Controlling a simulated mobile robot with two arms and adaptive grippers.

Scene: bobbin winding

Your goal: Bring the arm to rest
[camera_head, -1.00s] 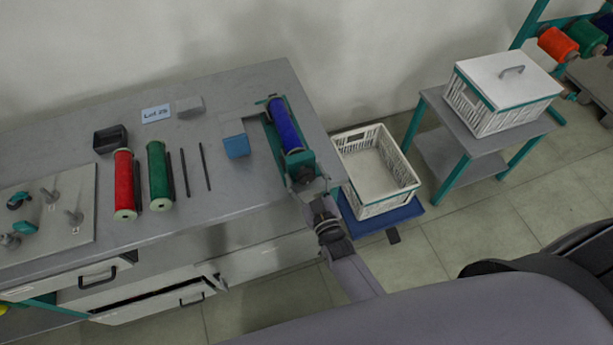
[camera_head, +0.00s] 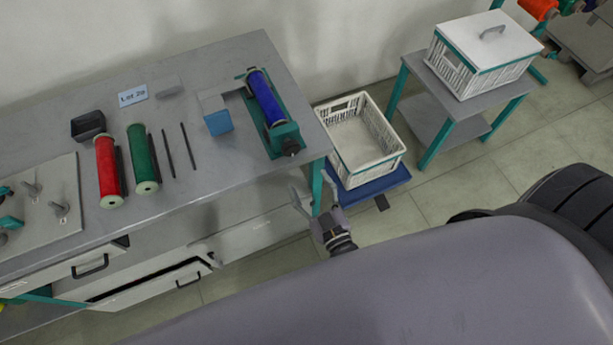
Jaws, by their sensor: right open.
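My right gripper (camera_head: 313,197) is open and empty. It is in front of the table's front right corner, its two fingers apart and pointing up in the picture. It is clear of the winder (camera_head: 283,136), a teal frame holding a blue bobbin (camera_head: 265,98) near the table's right end. My left gripper is not in view.
The grey table (camera_head: 215,168) holds a red bobbin (camera_head: 107,170), a green bobbin (camera_head: 142,158), two dark rods and a blue block (camera_head: 218,123). A drawer (camera_head: 150,284) below stands partly open. A white crate (camera_head: 389,161) is right of the table; a lidded crate (camera_head: 483,54) stands on a stand.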

